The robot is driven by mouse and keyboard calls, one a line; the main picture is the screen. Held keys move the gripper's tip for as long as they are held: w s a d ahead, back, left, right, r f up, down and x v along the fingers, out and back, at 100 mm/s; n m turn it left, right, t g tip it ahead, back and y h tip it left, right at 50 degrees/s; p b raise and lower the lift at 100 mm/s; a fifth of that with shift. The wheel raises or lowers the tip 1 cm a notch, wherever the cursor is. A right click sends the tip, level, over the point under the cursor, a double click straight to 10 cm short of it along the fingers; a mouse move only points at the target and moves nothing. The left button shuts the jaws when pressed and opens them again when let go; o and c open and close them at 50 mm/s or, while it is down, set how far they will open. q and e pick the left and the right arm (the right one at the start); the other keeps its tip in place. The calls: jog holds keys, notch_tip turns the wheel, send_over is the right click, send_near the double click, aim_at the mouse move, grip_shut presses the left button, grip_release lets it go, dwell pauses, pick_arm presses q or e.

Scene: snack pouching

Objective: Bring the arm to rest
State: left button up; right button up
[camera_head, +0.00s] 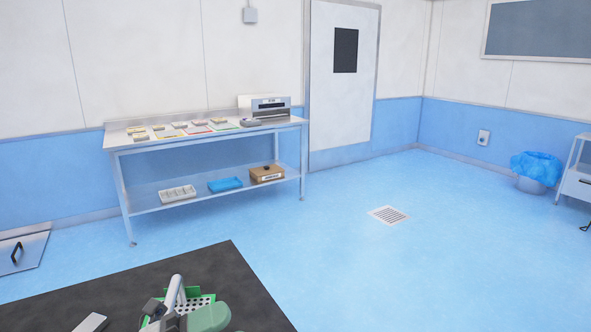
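I cannot make out either gripper in the head view. At the bottom left, a light grey tube, a dark block and a rounded green part overlap above a dark flat surface (205,266); they may be parts of my own arm, but I cannot tell. A green perforated tray (207,299) lies partly hidden behind them. A small grey block lies on the dark surface to their left, cut by the frame's lower edge.
A metal bench (122,143) against the wall holds several flat packets and a grey machine (271,107). Its lower shelf holds a white tray (177,194), a blue tray (225,184) and a brown box (267,174). A blue-lined bin (536,168) stands right. The middle floor is clear around a drain.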

pick_arm(q)
jog(key=w+a+f+n+t+y, duration=0.2)
jog(key=a+n+t+y, duration=0.2)
jog(key=n+t+y, duration=0.45)
jog(key=w+a+f+n+t+y, duration=0.2)
jog(key=a+n+t+y, duration=0.25)
jog(key=n, duration=0.65)
jog(key=a+f+n+g+y, duration=0.3)
jog(key=a+f+n+y, duration=0.1)
jog(key=f+n+y, duration=0.4)
jog(key=s+f+n+g, duration=0.2)
jog(key=s+f+g, duration=1.2)
jog(key=s+f, duration=0.4)
notch_tip(320, 180, down, 24)
jog(key=d+g, duration=0.1)
jog(key=s+a+f+g, duration=0.1)
jog(key=s+a+f, duration=0.2)
jog(key=s+f, duration=1.4)
jog(key=shift+s+f+m+g+h, duration=0.3)
jog(key=shift+f+m+g, duration=0.05)
jog(key=shift+f+g, duration=0.1)
